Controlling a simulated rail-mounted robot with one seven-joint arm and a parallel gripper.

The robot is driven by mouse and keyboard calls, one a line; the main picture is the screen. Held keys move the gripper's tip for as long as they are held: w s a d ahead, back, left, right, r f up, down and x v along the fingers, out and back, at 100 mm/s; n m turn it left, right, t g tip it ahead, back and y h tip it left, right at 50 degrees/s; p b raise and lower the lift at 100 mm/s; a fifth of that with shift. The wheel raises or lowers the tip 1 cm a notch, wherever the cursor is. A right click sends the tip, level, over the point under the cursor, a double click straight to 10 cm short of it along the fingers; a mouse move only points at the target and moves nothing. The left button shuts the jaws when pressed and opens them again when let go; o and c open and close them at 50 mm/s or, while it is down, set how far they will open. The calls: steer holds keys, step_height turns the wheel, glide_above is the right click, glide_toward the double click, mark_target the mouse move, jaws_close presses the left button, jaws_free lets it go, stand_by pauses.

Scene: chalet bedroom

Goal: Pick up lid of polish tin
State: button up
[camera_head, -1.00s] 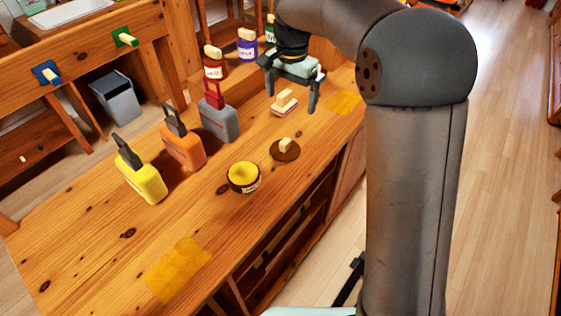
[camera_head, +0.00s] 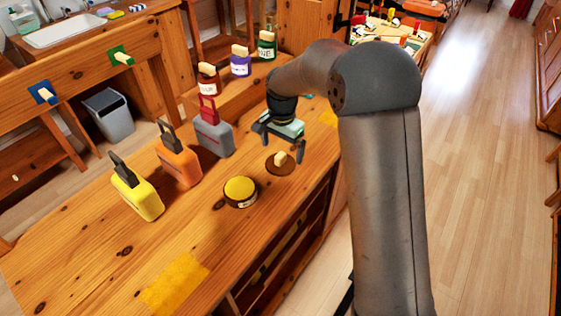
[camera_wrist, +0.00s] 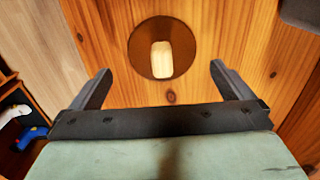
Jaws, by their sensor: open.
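The lid, a round brown disc with a pale wooden knob, lies flat on the wooden worktop in the head view (camera_head: 272,168). The tin (camera_head: 240,190), dark-sided with yellow in its top, stands just left of and nearer than the lid. My gripper (camera_head: 279,146) is open and empty, a little above and behind the lid. In the wrist view the lid (camera_wrist: 138,50) lies beyond the fingertips, roughly centred between them, with its knob (camera_wrist: 161,60) upright. My gripper (camera_wrist: 160,70) touches nothing there.
Yellow (camera_head: 143,200), orange (camera_head: 182,170) and grey (camera_head: 215,140) containers line the worktop's left side. Labelled bottles (camera_head: 240,62) stand on a raised shelf behind. A yellow-orange patch (camera_head: 175,284) lies at the front. Worktop between the tin and that patch is clear.

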mark_target(280, 154)
steer(key=f, duration=0.4)
steer(key=shift+a+f, duration=0.15)
steer(key=shift+a, duration=0.05)
steer(key=c, duration=0.8)
steer(key=shift+c, duration=0.2)
